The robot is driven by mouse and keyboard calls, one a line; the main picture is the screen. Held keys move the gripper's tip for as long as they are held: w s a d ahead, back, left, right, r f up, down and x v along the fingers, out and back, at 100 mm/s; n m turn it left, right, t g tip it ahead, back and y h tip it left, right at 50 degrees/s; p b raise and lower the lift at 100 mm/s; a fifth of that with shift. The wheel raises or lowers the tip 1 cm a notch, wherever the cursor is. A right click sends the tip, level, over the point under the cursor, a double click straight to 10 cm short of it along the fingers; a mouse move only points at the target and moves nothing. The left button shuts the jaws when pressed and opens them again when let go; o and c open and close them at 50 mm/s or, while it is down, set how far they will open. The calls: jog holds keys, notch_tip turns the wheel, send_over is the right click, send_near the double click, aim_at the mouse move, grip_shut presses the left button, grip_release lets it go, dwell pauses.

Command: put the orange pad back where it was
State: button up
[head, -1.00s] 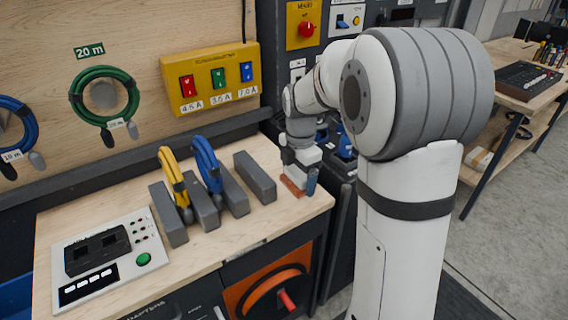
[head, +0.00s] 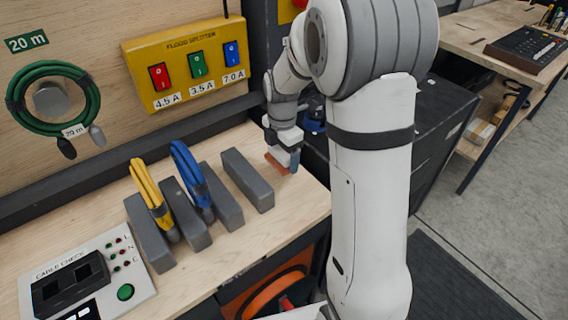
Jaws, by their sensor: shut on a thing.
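The orange pad (head: 276,164) is a small flat reddish-orange piece at the right end of the wooden bench, beside the rightmost grey block. My gripper (head: 285,160) is at the pad, pointing down and shut on it. The gripper and wrist cover part of the pad. I cannot tell whether the pad touches the bench top or is held just above it.
Several grey blocks (head: 247,180) stand in a row on the bench (head: 95,200), with yellow (head: 150,195) and blue (head: 190,175) cable bundles between them. A cable-check panel (head: 85,278) lies front left. A yellow switch box (head: 190,62) hangs on the wall behind.

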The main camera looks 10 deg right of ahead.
aim_at(282, 165)
jog(key=shift+s+f, duration=0.15)
jog(key=shift+f, duration=1.9)
jog(key=shift+f, duration=0.1)
jog(key=o, duration=1)
jog(key=shift+c, duration=0.2)
